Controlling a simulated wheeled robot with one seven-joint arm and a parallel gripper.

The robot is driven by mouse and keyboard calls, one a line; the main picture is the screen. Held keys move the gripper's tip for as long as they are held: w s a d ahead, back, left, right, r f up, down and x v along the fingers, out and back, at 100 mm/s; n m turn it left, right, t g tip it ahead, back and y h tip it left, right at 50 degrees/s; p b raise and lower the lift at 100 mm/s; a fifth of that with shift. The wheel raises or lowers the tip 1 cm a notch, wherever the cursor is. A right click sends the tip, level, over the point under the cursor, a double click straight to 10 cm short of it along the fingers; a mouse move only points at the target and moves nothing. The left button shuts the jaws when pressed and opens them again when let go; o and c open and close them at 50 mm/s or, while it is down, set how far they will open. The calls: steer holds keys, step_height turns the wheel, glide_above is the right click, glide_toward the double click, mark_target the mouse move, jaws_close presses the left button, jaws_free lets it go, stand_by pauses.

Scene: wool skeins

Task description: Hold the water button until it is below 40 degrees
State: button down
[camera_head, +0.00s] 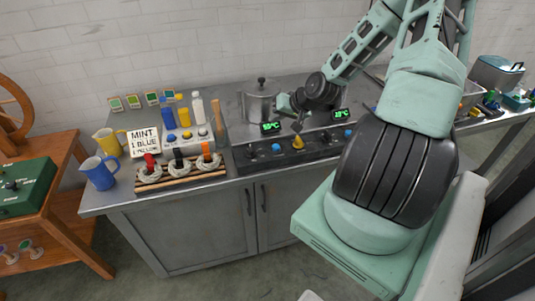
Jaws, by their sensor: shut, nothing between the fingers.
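A dark control panel (312,150) runs along the front of the grey counter. It carries a blue button (277,149), a yellow knob or button (298,143) and another blue button (348,133). I cannot tell from any label which one is the water button. A green display (271,128) on the left reads fifty-something degrees, its last digit unclear. A second display (340,114) on the right seems to read 18 degrees. A metal lidded pot (261,103) stands behind the left display. My gripper (297,127) is shut and empty, just above the yellow one; contact is unclear.
Left of the panel are a wooden rack (181,172) with pale skeins, a button box (187,138), bottles (199,109), a sign (143,141), a blue jug (99,172) and a yellow jug (108,142). My arm hides the counter's right part.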

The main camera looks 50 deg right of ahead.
steer(key=shift+s+d+m, duration=0.3)
steer(key=shift+s+d, duration=0.05)
steer(key=shift+d, duration=0.05)
steer(key=shift+f, duration=0.15)
steer(key=b, duration=0.7)
glide_above(278, 148)
step_height(278, 148, down, 7)
steer(key=shift+d+f, duration=0.1)
steer(key=shift+f+b, duration=0.45)
steer(key=shift+f, duration=0.3)
steer(key=shift+f, duration=0.15)
stand_by(0.9)
steer(key=shift+f, duration=0.25)
steer(key=shift+f+b, duration=0.4)
steer(key=shift+f, duration=0.15)
stand_by(3.7)
